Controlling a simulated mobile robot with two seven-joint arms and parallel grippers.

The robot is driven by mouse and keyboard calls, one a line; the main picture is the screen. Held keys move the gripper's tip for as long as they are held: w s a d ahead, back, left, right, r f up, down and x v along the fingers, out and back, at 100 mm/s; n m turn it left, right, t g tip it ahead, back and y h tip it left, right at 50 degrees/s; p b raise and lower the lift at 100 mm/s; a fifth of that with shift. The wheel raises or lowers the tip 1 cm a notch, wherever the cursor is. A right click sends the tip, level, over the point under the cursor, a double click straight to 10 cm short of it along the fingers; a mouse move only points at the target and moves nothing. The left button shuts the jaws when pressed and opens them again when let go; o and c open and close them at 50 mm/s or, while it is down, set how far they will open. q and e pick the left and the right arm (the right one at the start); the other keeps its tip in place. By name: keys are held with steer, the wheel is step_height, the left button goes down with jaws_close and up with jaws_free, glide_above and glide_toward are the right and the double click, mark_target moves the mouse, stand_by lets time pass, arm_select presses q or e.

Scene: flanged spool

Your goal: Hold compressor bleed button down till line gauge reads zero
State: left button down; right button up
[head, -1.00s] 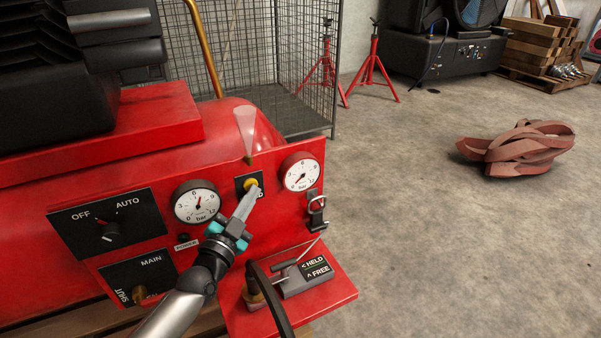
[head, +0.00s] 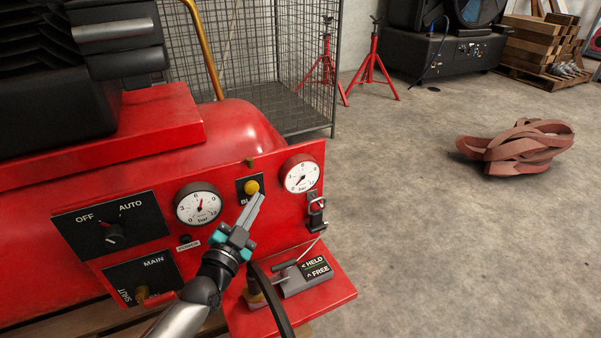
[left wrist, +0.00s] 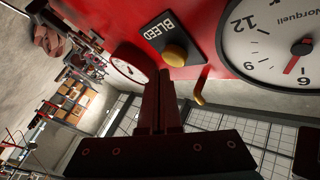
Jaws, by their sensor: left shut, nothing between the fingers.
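The yellow bleed button (head: 251,187) stands on a black plate lettered BLEED between two gauges on the red compressor panel. My left gripper (head: 258,197) is shut and empty, its fingertips just below and right of the button. The left wrist view shows the button (left wrist: 175,55) uncovered, just beyond the fingertips, seemingly apart from them. The right gauge (head: 301,175) has its needle at lower left, near the zero end. The left gauge (head: 198,204) has its needle near mid-scale; in the left wrist view its dial (left wrist: 275,35) reads around 6. My right gripper is not in view.
A red shelf (head: 340,292) below the panel carries a HELD/FREE block (head: 304,281) with a rod, and a black hose (head: 274,300). An OFF/AUTO switch (head: 114,232) is at left. A brass nozzle (head: 248,162) tops the panel.

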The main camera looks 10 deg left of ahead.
arm_select(q)
steer(key=s+d+p, duration=0.1)
steer(key=s, duration=0.1)
steer(key=s+d+p, duration=0.2)
steer(key=shift+s, duration=0.1)
stand_by(0.4)
